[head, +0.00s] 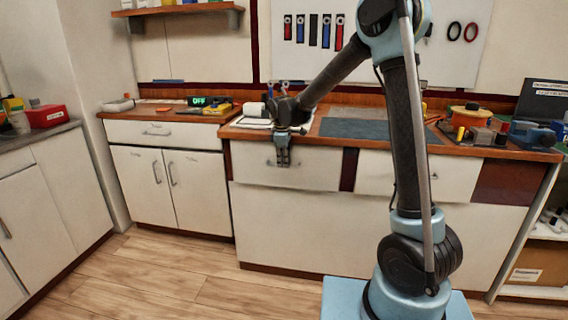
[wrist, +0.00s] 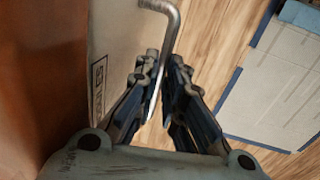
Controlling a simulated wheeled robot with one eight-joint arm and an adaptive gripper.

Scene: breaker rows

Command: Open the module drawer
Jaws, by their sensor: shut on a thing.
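A white drawer front (head: 315,168) sits under the left part of the wooden workbench top. My gripper (head: 283,160) reaches down in front of it and is shut on its metal bar handle. In the wrist view, the bent grey handle (wrist: 172,18) runs down between the two fingers of my gripper (wrist: 163,85). The pale drawer front (wrist: 120,30) lies left of the fingers and bears a small dark-framed label (wrist: 98,88), not readable. The drawer looks about flush, but I cannot tell whether it stands slightly out. My gripper hides part of the handle.
A second white drawer (head: 388,178) lies to the right under the same workbench top (head: 325,125). A white cabinet (head: 160,178) with its own drawer stands at the left. The wooden floor (head: 180,275) in front is clear. Tools and boxes crowd the bench's right end.

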